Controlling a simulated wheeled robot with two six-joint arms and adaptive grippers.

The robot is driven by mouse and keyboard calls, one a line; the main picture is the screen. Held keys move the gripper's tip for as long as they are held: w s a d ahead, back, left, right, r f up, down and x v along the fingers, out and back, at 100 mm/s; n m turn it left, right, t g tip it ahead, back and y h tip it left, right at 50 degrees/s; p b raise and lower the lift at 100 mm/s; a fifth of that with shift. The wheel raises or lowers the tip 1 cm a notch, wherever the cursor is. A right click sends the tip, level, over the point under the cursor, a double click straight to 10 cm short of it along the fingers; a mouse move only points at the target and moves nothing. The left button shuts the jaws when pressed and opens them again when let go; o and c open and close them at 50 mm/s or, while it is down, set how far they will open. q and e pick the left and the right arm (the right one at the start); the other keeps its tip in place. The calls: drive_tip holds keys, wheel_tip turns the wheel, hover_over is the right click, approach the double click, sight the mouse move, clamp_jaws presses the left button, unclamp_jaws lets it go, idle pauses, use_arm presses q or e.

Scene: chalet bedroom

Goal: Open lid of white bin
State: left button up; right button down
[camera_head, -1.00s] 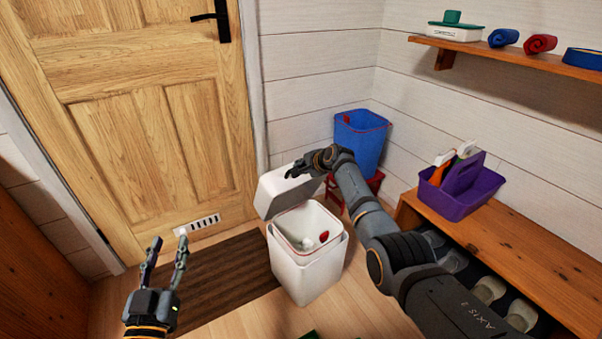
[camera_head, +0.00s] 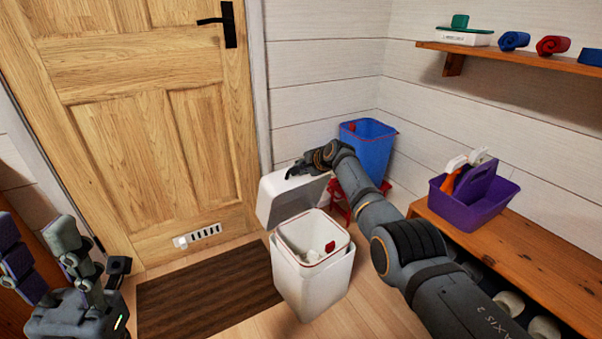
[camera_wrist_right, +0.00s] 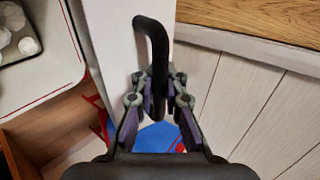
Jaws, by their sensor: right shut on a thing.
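The white bin (camera_head: 312,290) stands on the floor right of the doormat. Its top is open, showing a red-edged inner rim, a red thing and pale things inside. The white lid (camera_head: 275,205) is tipped back behind the bin, its broad face steeply tilted. My right gripper (camera_head: 296,172) is at the lid's top edge. In the right wrist view, my right gripper (camera_wrist_right: 160,92) is shut on a black curved handle (camera_wrist_right: 152,35) against a white surface. My left gripper (camera_head: 38,240) is open and empty at the lower left, away from the bin.
A blue bin (camera_head: 368,150) on a red stand (camera_head: 340,205) is close behind the lid and my right arm. A purple caddy (camera_head: 465,205) sits on the wooden bench (camera_head: 540,250) at right. A brown doormat (camera_head: 205,295) lies before the wooden door (camera_head: 130,120). A shelf (camera_head: 510,58) is above.

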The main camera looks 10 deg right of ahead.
drive_tip(key=shift+w+r+b, duration=0.3)
drive_tip(key=shift+w+r, duration=0.05)
drive_tip(key=shift+r, duration=0.1)
idle(0.4)
drive_tip(key=c, duration=1.7)
unclamp_jaws()
drive_tip(key=shift+o, duration=0.2)
drive_tip(key=shift+s, duration=0.1)
drive_tip(key=shift+f, duration=0.15)
drive_tip(key=shift+s, duration=0.1)
drive_tip(key=v, duration=1.2)
drive_tip(key=shift+f, duration=0.1)
